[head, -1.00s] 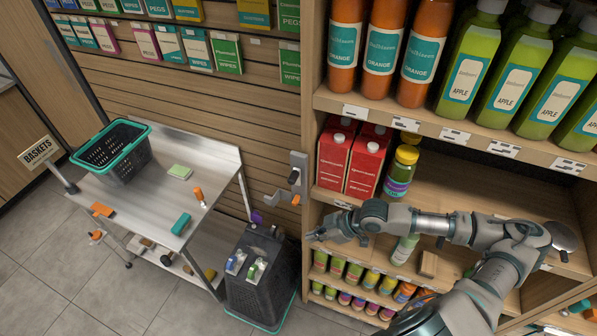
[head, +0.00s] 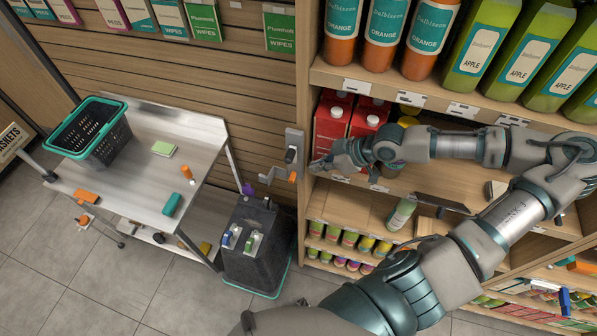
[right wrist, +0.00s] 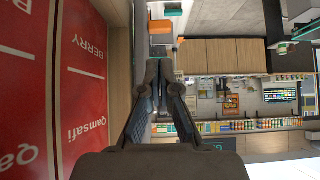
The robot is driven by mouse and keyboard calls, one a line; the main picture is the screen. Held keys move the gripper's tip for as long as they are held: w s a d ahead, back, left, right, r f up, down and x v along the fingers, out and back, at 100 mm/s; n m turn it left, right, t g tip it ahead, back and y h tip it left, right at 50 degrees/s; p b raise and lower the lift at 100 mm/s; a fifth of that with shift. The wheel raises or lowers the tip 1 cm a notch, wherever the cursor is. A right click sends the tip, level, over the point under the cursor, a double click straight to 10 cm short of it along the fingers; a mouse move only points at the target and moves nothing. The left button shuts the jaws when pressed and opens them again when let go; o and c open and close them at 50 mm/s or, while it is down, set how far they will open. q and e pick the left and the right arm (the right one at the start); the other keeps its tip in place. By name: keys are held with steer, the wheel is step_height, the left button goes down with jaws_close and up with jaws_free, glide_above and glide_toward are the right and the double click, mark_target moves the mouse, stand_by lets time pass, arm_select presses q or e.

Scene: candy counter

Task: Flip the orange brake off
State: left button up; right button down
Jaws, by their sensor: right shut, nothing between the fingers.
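A grey wall bracket (head: 294,146) is fixed to the slatted wall beside the shelf, with a small orange piece (head: 293,176) at its lower end. Another small orange piece (head: 83,219) shows low by the metal table's leg. Which one is the brake I cannot tell for sure. My right gripper (head: 317,166) is just right of the bracket, in front of the shelf edge. No contact with the bracket can be made out. In the right wrist view its fingers (right wrist: 163,72) are together and empty, with an orange shape (right wrist: 160,27) beyond them. My left gripper is not in view.
Red cartons (head: 331,122) stand on the shelf close behind my right gripper. A dark bin (head: 252,265) stands below the bracket.

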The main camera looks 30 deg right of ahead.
mark_target(296, 174)
steer(key=b+x, duration=0.3)
steer(key=x, duration=0.3)
steer(key=shift+a+f, duration=0.25)
steer(key=shift+f, duration=0.15)
steer(key=shift+w+d+f+b, duration=0.25)
steer(key=shift+f+b, duration=0.1)
steer(key=shift+b, duration=0.05)
steer(key=shift+w+f, duration=0.1)
steer(key=shift+w+a+b, duration=0.15)
steer(key=shift+a+b, duration=0.35)
steer(key=shift+a, duration=0.2)
steer(key=shift+w+a, duration=0.1)
steer(key=shift+a, duration=0.25)
steer(key=shift+d, duration=0.1)
